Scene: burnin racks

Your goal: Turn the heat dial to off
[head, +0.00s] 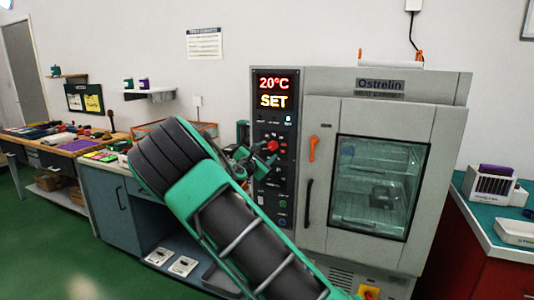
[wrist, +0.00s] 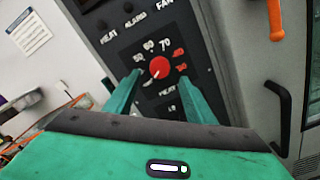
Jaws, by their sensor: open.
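The heat dial (wrist: 160,67) is a round red knob on the oven's dark control panel, with white and red numbers around it. A pale mark on it seems to point to the lower left; the label there is too blurred to read. The dial also shows in the head view (head: 272,146). My gripper (wrist: 160,78) is open and empty, its two green fingers on either side of the dial in the wrist view. I cannot tell whether they touch it. In the head view my gripper (head: 243,157) is partly hidden behind my arm, just left of the dial.
The oven display (head: 273,92) reads 20°C SET. An orange handle (head: 314,148) and a dark door handle (head: 307,203) are right of the panel. A blue-grey bench (head: 105,200) stands left, a red cabinet (head: 500,268) right. Green floor is open at lower left.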

